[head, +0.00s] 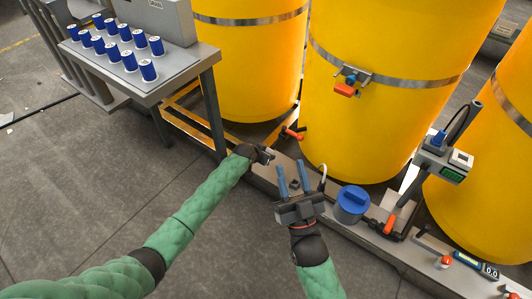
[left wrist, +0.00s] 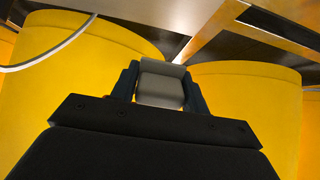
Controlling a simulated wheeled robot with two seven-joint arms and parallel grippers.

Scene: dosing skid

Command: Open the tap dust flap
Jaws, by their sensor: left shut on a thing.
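My left gripper (head: 265,154) reaches to the edge of the skid, close to the foot of the yellow tanks. In the left wrist view its two dark fingers are shut on a pale grey, box-like piece (left wrist: 160,84). I cannot tell whether this piece is the tap dust flap. A tap with an orange-red handle (head: 293,134) sits low between two tanks, just beyond the left gripper. My right gripper (head: 292,172) is open, its two blue fingers apart and pointing away from me over the skid edge. No flap shows clearly in the head view.
Yellow tanks (head: 380,120) stand behind both grippers. The floor at lower left is clear.

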